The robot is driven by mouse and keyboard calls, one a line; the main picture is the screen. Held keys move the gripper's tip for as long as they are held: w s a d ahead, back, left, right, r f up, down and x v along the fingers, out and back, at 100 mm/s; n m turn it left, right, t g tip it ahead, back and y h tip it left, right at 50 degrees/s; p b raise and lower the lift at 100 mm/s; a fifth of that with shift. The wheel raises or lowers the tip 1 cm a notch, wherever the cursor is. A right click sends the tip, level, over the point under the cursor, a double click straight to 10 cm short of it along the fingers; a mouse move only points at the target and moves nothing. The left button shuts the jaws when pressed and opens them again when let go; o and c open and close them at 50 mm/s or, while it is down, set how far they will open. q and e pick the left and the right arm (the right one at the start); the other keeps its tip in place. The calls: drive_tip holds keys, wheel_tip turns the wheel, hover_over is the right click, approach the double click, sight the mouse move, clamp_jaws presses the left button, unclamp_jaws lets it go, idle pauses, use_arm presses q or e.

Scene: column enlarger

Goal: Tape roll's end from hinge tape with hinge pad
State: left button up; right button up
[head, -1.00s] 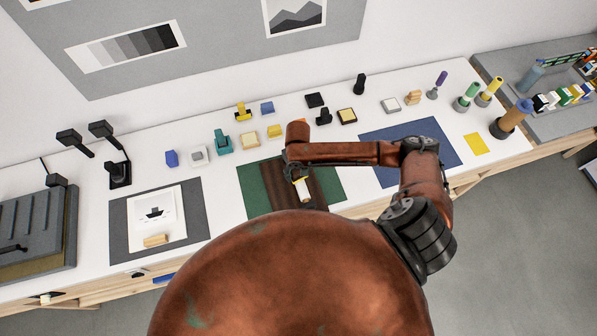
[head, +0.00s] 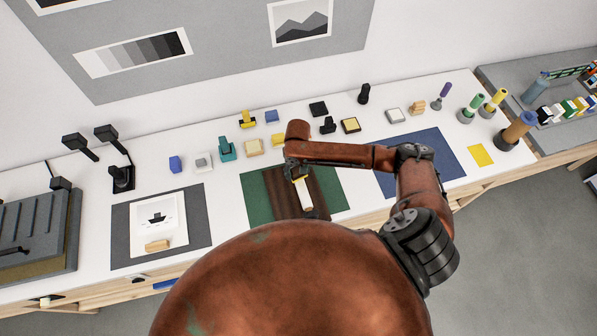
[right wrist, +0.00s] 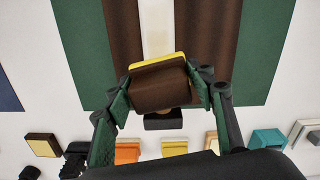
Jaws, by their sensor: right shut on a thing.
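My right gripper (right wrist: 170,92) is shut on the hinge pad (right wrist: 160,86), a brown block with a yellow edge. It is over the dark brown strip (right wrist: 125,30) on the green mat (right wrist: 85,50). A cream tape strip (right wrist: 157,30) runs along the middle of the brown strip up to the pad's yellow edge; I cannot tell whether the pad touches it. In the head view my right gripper (head: 297,172) is at the far end of the cream strip (head: 305,197), mostly hidden by my arm. My left gripper is not in view.
A grey mat (head: 195,240) with a print (head: 170,225) and a wooden block (head: 157,245) lies to the left. A blue mat (head: 445,165) lies to the right. Several small stamps and pads line the back, including a teal one (head: 227,150). A lamp (head: 122,178) stands at left.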

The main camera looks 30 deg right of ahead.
sight(305, 197)
drive_tip(key=shift+s+a, duration=0.25)
drive_tip(key=shift+s, duration=0.95)
drive_tip(key=shift+s+a, duration=0.25)
drive_tip(key=shift+s, duration=0.95)
drive_tip(key=shift+s+a, duration=0.25)
drive_tip(key=shift+s, duration=0.95)
drive_tip(key=shift+s+a, duration=0.25)
drive_tip(key=shift+s, duration=0.9)
wheel_tip(305, 197, up, 7)
